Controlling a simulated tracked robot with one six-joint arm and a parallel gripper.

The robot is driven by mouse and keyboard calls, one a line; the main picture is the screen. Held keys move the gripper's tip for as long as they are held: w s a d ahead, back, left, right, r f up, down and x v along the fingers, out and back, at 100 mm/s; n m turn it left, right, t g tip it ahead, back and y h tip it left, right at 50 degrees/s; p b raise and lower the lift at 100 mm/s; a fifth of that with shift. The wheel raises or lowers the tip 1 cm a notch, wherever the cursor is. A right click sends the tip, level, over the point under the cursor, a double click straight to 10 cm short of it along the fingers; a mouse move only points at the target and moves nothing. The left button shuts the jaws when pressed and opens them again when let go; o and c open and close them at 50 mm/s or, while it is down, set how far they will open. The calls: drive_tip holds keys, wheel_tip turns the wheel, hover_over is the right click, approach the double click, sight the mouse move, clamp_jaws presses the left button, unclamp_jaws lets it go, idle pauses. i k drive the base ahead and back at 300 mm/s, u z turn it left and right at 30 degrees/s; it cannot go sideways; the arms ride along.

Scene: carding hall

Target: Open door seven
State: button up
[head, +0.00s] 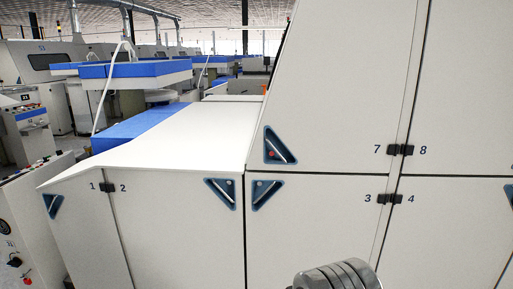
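Door seven (335,95) is the large pale upper panel right of centre in the head view, with the number 7 at its lower right, beside a black hinge (394,150). It looks shut, flush with the panels around it. Its blue triangular recessed handle (279,146), with a red dot inside, is at its lower left corner. My gripper is not in view.
Door 3 (315,230) lies below door seven, with its own triangular handle (266,193). Doors 8 (465,90) and 4 (445,235) are to the right. Lower doors 1 (85,225) and 2 (180,235) are left. A control panel (25,225) stands far left.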

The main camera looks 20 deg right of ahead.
sight(335, 102)
drive_tip(key=u, duration=0.25)
drive_tip(key=i, duration=0.9)
drive_tip(key=u, duration=0.2)
